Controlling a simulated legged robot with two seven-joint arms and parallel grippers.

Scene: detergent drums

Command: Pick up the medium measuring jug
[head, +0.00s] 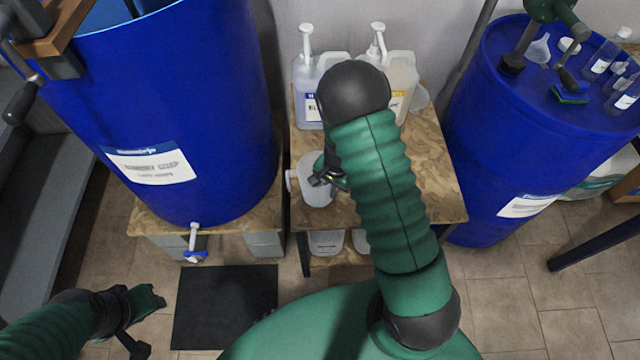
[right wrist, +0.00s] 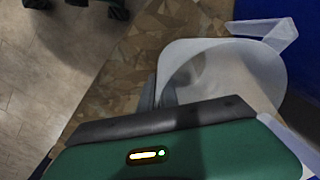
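A whitish, translucent measuring jug (head: 317,192) stands on the wooden stand (head: 445,195) between two blue drums, its handle towards the left drum. It also shows in the right wrist view (right wrist: 270,75), with its mouth facing the camera and its handle at upper right. My right gripper (head: 325,178) is at the jug's rim, on the side away from the handle. In the right wrist view, grey fingertips (right wrist: 158,95) show at the jug's near wall. The gripper body hides part of them, so I cannot tell whether they grip. My left gripper (head: 145,322) is open and empty at lower left.
Two pump bottles (head: 307,85) stand behind the jug. The left drum (head: 205,110) has a tap (head: 194,240); the right drum (head: 500,125) carries small bottles and a green sponge. Pale containers (head: 327,242) sit under the stand. A dark mat (head: 225,305) lies on the floor.

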